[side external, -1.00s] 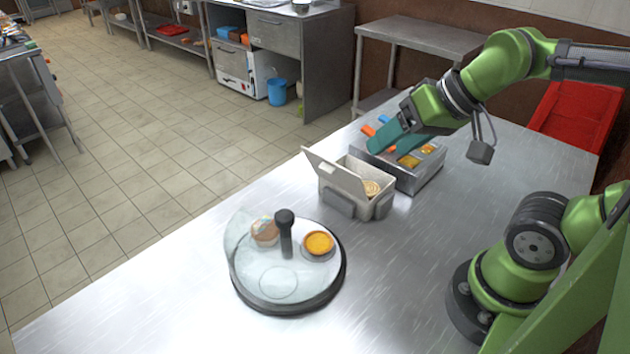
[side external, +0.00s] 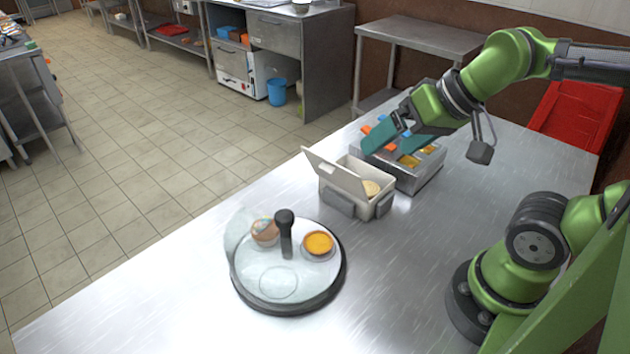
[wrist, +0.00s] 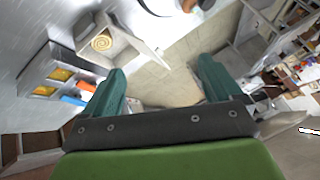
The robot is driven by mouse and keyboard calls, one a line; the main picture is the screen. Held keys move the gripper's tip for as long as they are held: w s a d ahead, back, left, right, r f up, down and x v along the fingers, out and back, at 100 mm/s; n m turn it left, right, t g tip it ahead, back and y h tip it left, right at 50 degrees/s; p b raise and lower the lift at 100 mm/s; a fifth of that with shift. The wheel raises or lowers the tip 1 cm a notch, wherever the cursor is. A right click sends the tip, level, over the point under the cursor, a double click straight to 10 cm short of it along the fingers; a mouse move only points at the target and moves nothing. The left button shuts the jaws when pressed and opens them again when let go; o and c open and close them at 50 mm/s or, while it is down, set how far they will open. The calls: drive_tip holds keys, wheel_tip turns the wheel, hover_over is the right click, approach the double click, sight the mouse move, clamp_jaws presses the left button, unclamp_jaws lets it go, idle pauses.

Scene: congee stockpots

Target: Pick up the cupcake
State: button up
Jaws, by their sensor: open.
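A small cupcake-like pastry (side external: 265,232) with a brown base and pale top sits on the left of a round stand (side external: 336,282) in the side view. A clear cover lies over part of the stand, so its details are unclear. An orange-topped tart (side external: 318,243) sits on the right of the stand. My gripper (side external: 387,146) is open and empty, above the metal tray at the table's far end, well away from the stand. Both teal fingers show apart in the wrist view (wrist: 160,82). I cannot clearly make out the cupcake in the wrist view.
A lidded beige box (side external: 380,208), its lid raised, holds a round swirled item between stand and tray. The metal tray (side external: 425,180) holds yellow food and orange and blue handles. A dark knob (side external: 285,218) rises from the stand. The front table (side external: 150,310) is clear.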

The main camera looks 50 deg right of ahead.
drive_tip(key=n+g+y, duration=0.1)
drive_tip(key=n+g, duration=0.1)
drive_tip(key=g, duration=0.5)
approach(268, 218)
drive_tip(key=x, duration=1.1)
drive_tip(key=shift+r, duration=0.1)
drive_tip(key=c, duration=1.1)
